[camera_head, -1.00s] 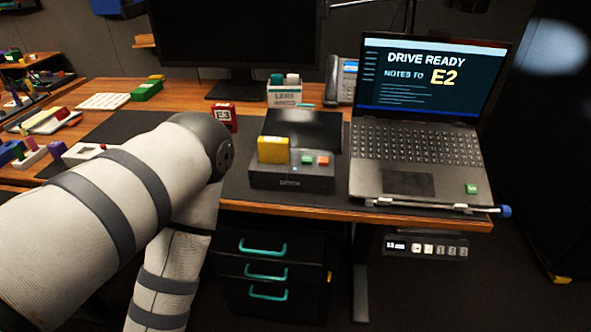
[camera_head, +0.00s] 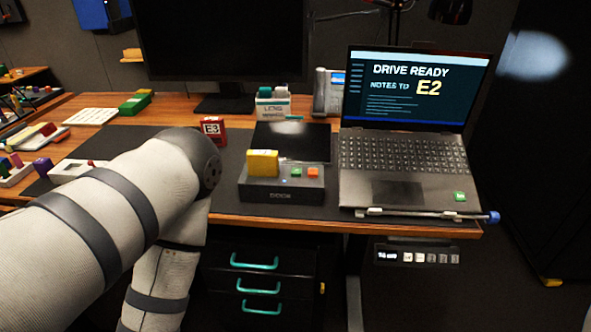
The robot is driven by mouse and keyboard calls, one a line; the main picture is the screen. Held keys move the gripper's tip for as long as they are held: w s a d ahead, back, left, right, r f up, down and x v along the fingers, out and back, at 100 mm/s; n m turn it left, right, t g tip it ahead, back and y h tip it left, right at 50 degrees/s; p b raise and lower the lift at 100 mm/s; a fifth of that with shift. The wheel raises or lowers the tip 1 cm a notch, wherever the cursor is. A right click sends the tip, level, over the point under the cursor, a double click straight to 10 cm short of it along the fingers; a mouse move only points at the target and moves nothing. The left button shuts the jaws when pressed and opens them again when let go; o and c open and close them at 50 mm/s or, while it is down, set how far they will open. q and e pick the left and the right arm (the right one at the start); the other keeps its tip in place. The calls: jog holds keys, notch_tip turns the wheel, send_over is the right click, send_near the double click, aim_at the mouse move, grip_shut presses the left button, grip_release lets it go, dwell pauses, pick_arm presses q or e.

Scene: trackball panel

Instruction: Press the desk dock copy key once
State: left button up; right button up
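The desk dock (camera_head: 280,196) is a dark box at the front of the desk, left of the laptop. A yellow block (camera_head: 262,163) stands upright in its top. Two small keys sit beside it on the dock's top, one green (camera_head: 296,173) and one orange-red (camera_head: 312,173). I cannot read which key is the copy key. My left arm comes in from the left and bends down in front of the desk, left of the dock. Its gripper is out of the picture. My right gripper is not in view either.
The open laptop (camera_head: 400,180) reads "DRIVE READY NOTES TO E2". A red block marked E3 (camera_head: 212,130) stands behind my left arm. A monitor (camera_head: 235,40), a phone (camera_head: 328,92) and a box of bottles (camera_head: 272,104) stand behind. Teal-handled drawers (camera_head: 260,285) are below.

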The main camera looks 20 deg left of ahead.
pick_arm(q)
grip_shut()
dwell(1.2)
